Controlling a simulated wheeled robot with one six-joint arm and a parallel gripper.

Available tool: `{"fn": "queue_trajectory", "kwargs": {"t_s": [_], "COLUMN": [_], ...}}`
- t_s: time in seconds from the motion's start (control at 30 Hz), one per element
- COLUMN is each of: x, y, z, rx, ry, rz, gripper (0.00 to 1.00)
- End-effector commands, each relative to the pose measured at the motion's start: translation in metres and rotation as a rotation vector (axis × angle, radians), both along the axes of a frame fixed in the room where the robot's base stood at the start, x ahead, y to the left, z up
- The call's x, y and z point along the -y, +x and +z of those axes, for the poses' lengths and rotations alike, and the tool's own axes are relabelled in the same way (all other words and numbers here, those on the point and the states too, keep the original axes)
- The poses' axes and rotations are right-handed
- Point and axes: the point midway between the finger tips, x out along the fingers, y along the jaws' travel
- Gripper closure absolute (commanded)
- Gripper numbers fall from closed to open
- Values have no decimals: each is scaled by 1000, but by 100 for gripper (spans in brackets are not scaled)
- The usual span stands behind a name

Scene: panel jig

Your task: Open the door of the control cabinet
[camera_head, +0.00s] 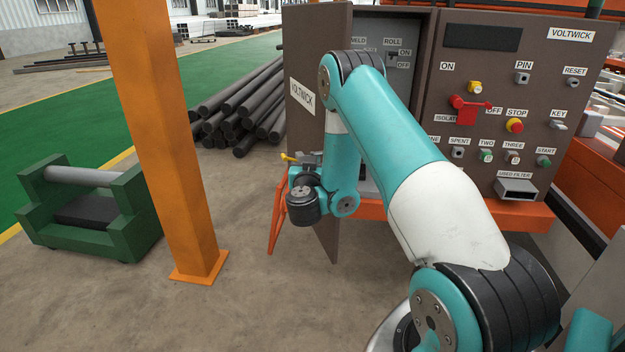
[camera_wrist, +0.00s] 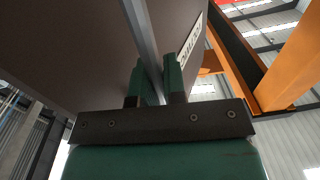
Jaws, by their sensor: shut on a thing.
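The control cabinet (camera_head: 515,60) stands at the right, brown with labelled controls. Its door (camera_head: 318,40), brown with a VOLTWICK label, is swung outward at the left, and the grey inside (camera_head: 410,20) shows beside it. My gripper (camera_head: 304,160) is at the door's outer face, small and partly hidden in the head view. In the wrist view my gripper (camera_wrist: 158,82) has its two green fingers shut on a grey bar (camera_wrist: 143,35) in front of the brown door (camera_wrist: 85,50). I take this bar as the door handle; its ends are hidden.
An orange post (camera_head: 165,130) and a green stand with a roller (camera_head: 90,210) are at the left. Dark pipes (camera_head: 240,105) lie behind the door. A red isolator lever (camera_head: 466,108) sticks out from the cabinet front. The floor between post and door is clear.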

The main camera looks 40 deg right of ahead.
Motion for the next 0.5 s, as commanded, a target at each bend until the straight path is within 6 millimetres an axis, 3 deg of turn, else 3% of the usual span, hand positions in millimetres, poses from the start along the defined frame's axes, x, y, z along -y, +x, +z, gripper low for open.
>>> {"fn": "queue_trajectory", "kwargs": {"t_s": [0.5], "x": [-3], "y": [-6], "z": [-5], "rx": [-13], "ry": [14], "rz": [-8], "gripper": [100]}}
